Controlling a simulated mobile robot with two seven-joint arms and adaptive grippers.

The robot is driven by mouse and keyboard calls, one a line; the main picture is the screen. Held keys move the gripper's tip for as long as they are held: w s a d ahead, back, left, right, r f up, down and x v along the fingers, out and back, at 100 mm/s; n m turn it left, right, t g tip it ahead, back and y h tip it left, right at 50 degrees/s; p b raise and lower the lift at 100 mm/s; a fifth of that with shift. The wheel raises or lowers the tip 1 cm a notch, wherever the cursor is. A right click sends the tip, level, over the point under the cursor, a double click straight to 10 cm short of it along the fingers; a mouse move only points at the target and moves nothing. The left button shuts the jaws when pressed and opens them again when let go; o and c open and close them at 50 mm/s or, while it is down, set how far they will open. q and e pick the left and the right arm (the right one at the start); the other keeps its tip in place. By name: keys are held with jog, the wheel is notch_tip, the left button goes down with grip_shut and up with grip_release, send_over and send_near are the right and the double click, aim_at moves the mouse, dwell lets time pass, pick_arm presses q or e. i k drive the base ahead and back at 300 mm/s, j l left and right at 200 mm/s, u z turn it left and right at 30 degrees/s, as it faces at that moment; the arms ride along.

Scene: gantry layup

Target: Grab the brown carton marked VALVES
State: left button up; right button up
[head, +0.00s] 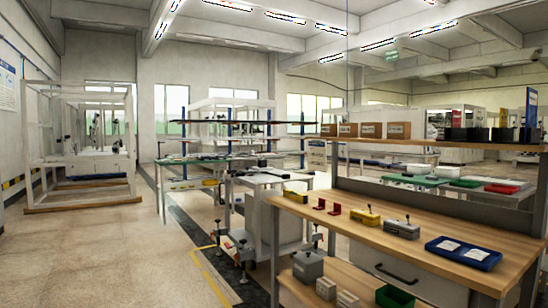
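Several small brown cartons stand in a row on the upper shelf of the workbench in the head view. From left to right they are a first carton (329,130), a second carton (348,130), a third carton (371,130) and a fourth carton (398,130). Their front markings are too small to read, so I cannot tell which one is marked VALVES. Neither of my grippers is in view.
The upper shelf (440,143) also holds black bins (480,135) at right. The wooden bench top (340,222) carries yellow and grey blocks, small red parts and a blue tray (463,253). Open floor (110,250) lies at left; a white-topped table (265,178) stands behind the bench.

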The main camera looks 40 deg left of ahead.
aim_at(369, 130)
jog(key=u, duration=1.2)
